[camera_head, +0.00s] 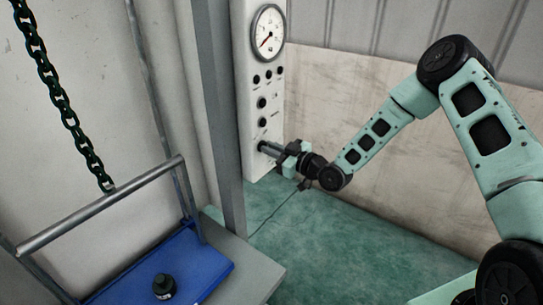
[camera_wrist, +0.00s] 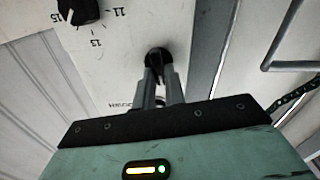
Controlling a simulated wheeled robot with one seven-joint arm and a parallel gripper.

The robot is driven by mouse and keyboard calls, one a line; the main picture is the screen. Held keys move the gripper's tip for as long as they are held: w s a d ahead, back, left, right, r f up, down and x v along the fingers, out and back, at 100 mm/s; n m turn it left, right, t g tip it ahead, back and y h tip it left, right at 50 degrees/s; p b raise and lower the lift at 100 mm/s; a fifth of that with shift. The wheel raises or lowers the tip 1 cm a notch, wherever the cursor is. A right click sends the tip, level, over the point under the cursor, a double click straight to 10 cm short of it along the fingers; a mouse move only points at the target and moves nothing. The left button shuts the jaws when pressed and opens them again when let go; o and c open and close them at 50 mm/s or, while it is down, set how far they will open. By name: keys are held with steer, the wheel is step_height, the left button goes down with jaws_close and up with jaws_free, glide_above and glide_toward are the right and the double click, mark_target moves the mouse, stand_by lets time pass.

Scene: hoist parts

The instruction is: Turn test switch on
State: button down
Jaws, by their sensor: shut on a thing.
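A tall white control panel (camera_head: 249,95) carries several black knobs and buttons. My gripper (camera_head: 265,148) reaches in from the right to the lowest knob on the panel's face.
A numbered black dial (camera_wrist: 80,10) sits near the gripped knob. A round gauge (camera_head: 268,33) is at the panel's top. A grey post (camera_head: 220,120) stands left of the panel. A blue platform (camera_head: 195,268) bears a black weight (camera_head: 164,286), with a chain (camera_head: 70,120) above.

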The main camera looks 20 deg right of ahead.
steer(key=shift+w+d+f+m+b, duration=0.1)
steer(key=shift+m+b, duration=0.95)
steer(key=shift+m, duration=0.9)
steer(key=shift+w+d+m+b, duration=0.1)
steer(key=shift+m+b, duration=0.95)
steer(key=shift+m, duration=1.2)
steer(key=c, duration=1.5)
jaws_free()
steer(key=shift+o, duration=0.2)
steer(key=shift+s, duration=0.1)
steer(key=b+v, duration=0.4)
steer(key=v, duration=1.3)
steer(key=shift+d, duration=0.15)
